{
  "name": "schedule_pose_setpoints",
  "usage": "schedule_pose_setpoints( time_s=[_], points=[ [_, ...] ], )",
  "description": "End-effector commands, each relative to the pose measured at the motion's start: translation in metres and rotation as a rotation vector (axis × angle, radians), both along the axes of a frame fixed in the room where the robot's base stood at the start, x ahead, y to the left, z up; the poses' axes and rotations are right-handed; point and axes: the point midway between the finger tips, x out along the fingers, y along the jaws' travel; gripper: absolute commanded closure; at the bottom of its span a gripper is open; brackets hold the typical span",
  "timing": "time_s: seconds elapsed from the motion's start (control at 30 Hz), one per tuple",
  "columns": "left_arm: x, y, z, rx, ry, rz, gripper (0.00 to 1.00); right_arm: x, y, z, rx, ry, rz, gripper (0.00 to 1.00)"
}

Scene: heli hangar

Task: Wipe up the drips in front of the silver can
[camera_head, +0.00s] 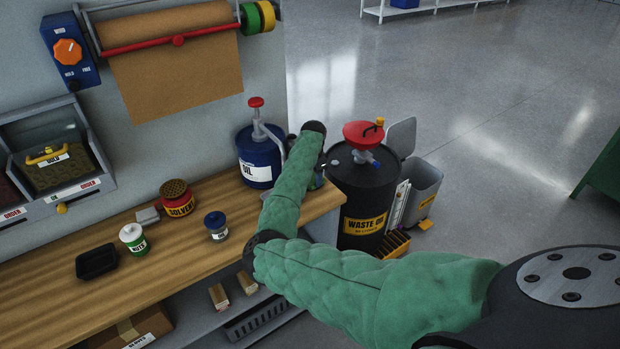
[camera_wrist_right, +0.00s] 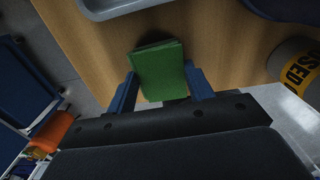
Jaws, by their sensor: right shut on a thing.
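A small silver can (camera_head: 217,234) with a dark blue lid stands upright on the wooden bench, left of my right arm. I cannot make out any drips on the wood around it. My right gripper (camera_wrist_right: 161,88) is shut on a folded green cloth (camera_wrist_right: 161,68), with one blue finger on each side of it. In the wrist view the cloth is over or on the wood; I cannot tell whether it touches. In the head view my right forearm mostly hides the gripper, which is near the bench's right end. My left gripper is not in view.
A blue oil can (camera_head: 254,160) stands behind my right arm. A red solvent can (camera_head: 177,203), a green-and-white jar (camera_head: 134,241) and a black tray (camera_head: 97,261) share the bench (camera_head: 190,262). A black waste-oil drum (camera_head: 362,195) stands beyond its right end.

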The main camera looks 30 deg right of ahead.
Motion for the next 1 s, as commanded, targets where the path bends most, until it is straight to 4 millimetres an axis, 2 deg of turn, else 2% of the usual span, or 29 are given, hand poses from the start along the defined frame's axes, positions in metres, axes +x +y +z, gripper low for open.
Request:
schedule_pose_setpoints(
  time_s=[0.6,1.0],
  points=[
    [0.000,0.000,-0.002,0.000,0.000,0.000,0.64,0.003,-0.039,-0.003,0.000,0.000,-0.001,0.66],
    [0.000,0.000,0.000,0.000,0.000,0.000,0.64,0.003,-0.040,-0.001,0.000,0.000,0.000,0.66]
  ],
)
